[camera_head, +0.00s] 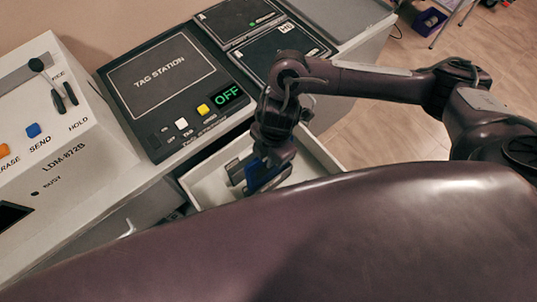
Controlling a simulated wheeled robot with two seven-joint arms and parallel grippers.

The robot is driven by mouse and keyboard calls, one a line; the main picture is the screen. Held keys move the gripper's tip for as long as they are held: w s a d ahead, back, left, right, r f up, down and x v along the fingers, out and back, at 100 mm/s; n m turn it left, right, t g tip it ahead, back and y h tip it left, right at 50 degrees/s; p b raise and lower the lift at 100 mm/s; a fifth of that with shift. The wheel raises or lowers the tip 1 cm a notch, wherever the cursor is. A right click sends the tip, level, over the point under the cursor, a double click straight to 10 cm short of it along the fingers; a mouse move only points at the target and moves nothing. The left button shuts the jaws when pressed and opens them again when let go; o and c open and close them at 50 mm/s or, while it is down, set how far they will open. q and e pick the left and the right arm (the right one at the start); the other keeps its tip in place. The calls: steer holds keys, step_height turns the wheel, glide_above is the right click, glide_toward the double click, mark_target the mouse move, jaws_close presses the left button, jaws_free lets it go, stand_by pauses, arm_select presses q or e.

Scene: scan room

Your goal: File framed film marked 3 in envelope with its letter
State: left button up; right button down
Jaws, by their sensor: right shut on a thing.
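My right gripper (246,176) reaches down over an open white drawer (205,185) below the counter. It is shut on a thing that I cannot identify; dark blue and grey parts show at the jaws. No framed film marked 3 can be made out. I cannot tell whether either is an envelope. My left gripper is not in view.
The dark tag station (160,75) shows OFF in green beside a yellow and a white button. A white machine (75,150) with orange and blue buttons stands at the left. My own brown body part covers the bottom. A blue bin (430,20) stands on the floor.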

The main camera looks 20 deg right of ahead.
steer(key=shift+a+p, duration=0.1)
steer(key=shift+p, duration=0.2)
stand_by(0.4)
steer(key=shift+f, duration=0.1)
steer(key=shift+f+b, duration=3.55)
steer(key=shift+f, duration=1.75)
steer(key=shift+f+b, duration=0.5)
steer(key=shift+f, duration=0.6)
steer(key=c, duration=1.5)
jaws_free()
steer(key=shift+o, duration=0.2)
